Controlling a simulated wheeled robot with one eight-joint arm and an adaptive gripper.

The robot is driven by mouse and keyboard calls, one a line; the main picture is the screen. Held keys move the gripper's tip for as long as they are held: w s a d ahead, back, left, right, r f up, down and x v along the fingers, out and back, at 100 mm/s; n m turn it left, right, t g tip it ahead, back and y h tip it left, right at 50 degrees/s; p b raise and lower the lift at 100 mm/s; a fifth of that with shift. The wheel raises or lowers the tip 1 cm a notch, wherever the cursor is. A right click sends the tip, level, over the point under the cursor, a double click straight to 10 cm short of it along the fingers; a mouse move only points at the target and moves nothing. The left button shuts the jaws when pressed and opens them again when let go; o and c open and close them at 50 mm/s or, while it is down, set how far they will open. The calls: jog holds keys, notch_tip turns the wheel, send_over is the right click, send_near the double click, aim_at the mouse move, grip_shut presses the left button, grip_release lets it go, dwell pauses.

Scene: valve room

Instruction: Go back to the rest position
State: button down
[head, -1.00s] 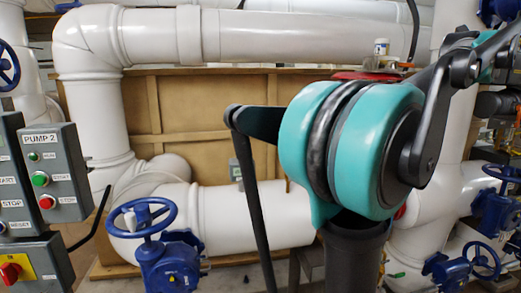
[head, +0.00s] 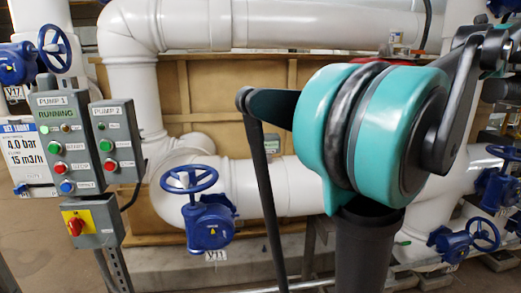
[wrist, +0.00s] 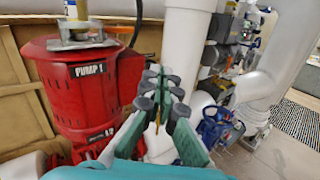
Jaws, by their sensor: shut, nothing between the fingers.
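My gripper (wrist: 163,100) shows in the wrist view, with its dark fingertip pads close together and nothing held between them. Green finger links run down toward the bottom of that view. Behind it to the left stands a red pump marked PUMP 1 (wrist: 85,95); the gripper looks apart from it. In the head view my arm, with its large teal joint, is raised on the right side. The gripper cannot be made out there.
Control boxes for PUMP 1 (head: 70,145) and PUMP 2 (head: 115,140) stand at left. A blue handwheel valve tagged V11 (head: 207,222) is in front of thick white pipes (head: 260,30). More blue valves (head: 462,242) are at right. Open floor (wrist: 285,150) shows at the wrist view's right.

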jog(key=w+a+f+m+g, duration=0.1)
jog(key=a+f+m+g, duration=0.1)
jog(key=a+f+m, duration=0.75)
jog(key=w+a+f+m+g+y, duration=0.15)
jog(key=a+f+m, duration=0.3)
jog(key=f, duration=1.05)
jog(key=w+a+f+m+g, duration=0.1)
jog(key=a+f+m+g, duration=0.1)
jog(key=a+f+m, duration=0.8)
jog(key=s+a+f+m+g+y, duration=0.1)
jog(key=s+a+f+g+y, duration=0.1)
jog(key=s+a+f, duration=0.4)
jog(key=s+a+f+m+g+y, duration=0.1)
jog(key=s+a+f+y, duration=0.2)
jog(key=a+f, duration=0.6)
jog(key=s+a+f+m+g+y, duration=0.2)
jog(key=s+a+f, duration=0.5)
jog(key=f, duration=0.7)
jog(key=shift+s+a+f+g+y, duration=0.15)
jog(key=shift+s+a+g+y, duration=0.2)
jog(key=shift+s+y, duration=0.35)
jog(key=shift+s, duration=0.15)
